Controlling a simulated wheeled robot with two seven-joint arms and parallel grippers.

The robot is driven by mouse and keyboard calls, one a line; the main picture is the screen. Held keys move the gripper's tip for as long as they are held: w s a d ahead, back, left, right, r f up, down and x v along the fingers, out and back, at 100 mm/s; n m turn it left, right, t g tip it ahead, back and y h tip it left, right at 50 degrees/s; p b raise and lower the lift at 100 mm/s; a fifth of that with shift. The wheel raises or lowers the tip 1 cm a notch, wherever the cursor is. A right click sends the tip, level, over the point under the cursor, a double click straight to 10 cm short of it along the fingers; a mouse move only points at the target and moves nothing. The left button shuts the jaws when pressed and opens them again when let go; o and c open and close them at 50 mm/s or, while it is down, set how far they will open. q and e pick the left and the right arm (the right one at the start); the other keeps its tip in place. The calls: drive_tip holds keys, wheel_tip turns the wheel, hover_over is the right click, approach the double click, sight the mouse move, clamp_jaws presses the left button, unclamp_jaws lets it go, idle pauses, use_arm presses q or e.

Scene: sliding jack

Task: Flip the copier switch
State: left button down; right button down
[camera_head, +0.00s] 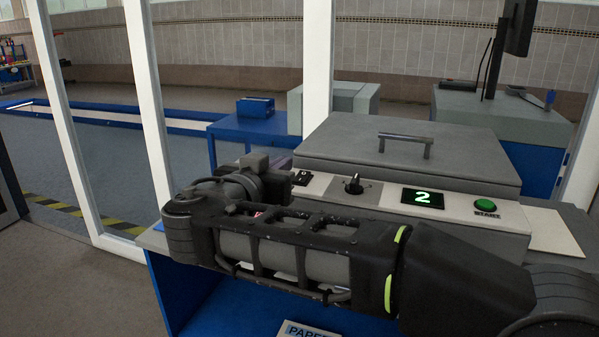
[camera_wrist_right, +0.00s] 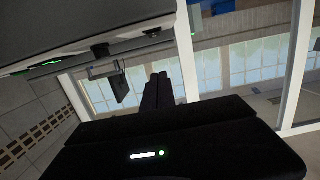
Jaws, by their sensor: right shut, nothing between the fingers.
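The copier (camera_head: 340,150) is a grey machine with a closed lid and a pale sloped control panel along its front. The black copier switch (camera_head: 302,178), with a 0 mark, sits at the left end of the panel, partly covered by my right wrist. My right gripper (camera_head: 277,187) is just left of the switch, with its fingertips hard to make out. In the right wrist view its dark fingers (camera_wrist_right: 158,92) are together and empty. A small dark part on the panel edge (camera_wrist_right: 152,33) there looks like the switch, apart from the fingers. My left gripper is out of view.
Right of the switch are a black knob (camera_head: 353,185), a display (camera_head: 422,198) reading a green 2, and a green START button (camera_head: 485,205). A handle (camera_head: 405,140) stands on the lid. My right arm crosses in front of the copier. White window posts (camera_head: 150,110) stand behind.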

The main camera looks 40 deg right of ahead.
drive_tip(key=shift+b+x, duration=0.85)
drive_tip(key=p, duration=0.2)
hover_over(300, 180)
drive_tip(key=shift+s+a+f, duration=0.15)
drive_tip(key=shift+a+f, duration=0.1)
drive_tip(key=shift+f, duration=0.1)
drive_tip(key=f, duration=0.2)
drive_tip(key=shift+w+d+f, duration=0.2)
drive_tip(key=shift+d+f, duration=0.05)
drive_tip(key=shift+f, duration=0.95)
